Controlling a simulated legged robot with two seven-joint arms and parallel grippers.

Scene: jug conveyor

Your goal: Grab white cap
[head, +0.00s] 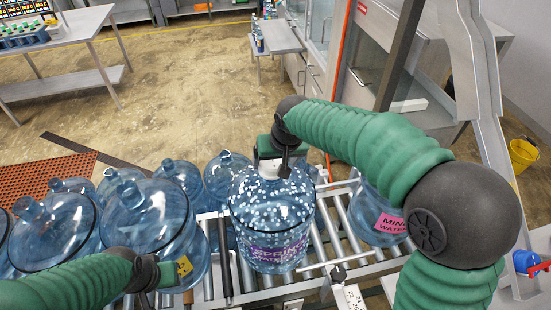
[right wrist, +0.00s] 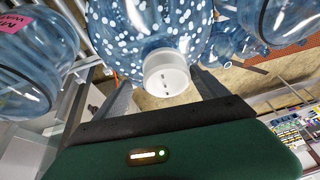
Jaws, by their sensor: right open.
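The white cap (head: 269,168) sits on the neck of a blue jug with white spots (head: 272,215) and a purple label, upright on the roller conveyor. In the right wrist view the cap (right wrist: 167,74) shows whole, with small dark marks on its face. My right gripper (head: 277,158) is at the cap, in front of part of it in the head view. Its two fingers (right wrist: 160,80) stand apart on either side of the cap, with gaps visible. My left gripper (head: 155,273) is low at the left beside a blue jug; its fingers are unclear.
Several clear blue jugs without visible caps (head: 150,215) crowd the left. Another jug with a pink label (head: 380,215) stands to the right on the rollers (head: 335,225), partly behind my right arm. A metal table (head: 75,30) and a yellow bucket (head: 523,154) are farther off.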

